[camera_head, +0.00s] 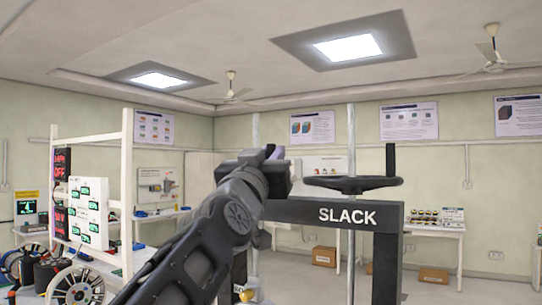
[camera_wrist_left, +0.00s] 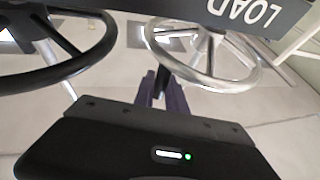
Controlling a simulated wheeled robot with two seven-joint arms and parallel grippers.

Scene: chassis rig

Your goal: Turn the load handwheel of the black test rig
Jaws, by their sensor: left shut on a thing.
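The black test rig (camera_head: 386,268) stands ahead of me, with "SLACK" on its crossbar. In the left wrist view, a silver handwheel (camera_wrist_left: 246,80) sits beside a dark plate marked "LOAD" (camera_wrist_left: 245,10). In the head view my left gripper and arm hide this wheel and its label. My left gripper (camera_head: 275,154) is above the rig's left part. In the left wrist view its fingers (camera_wrist_left: 163,92) are shut on a dark handle (camera_wrist_left: 162,78) at the rim of the silver wheel. My right gripper is not in view.
A black handwheel (camera_head: 352,184) is above the "SLACK" lettering, close to the right of my left gripper. A white rack with readouts (camera_head: 88,212) and cable reels (camera_head: 75,288) stands at the left. A white table (camera_head: 436,229) is behind at the right.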

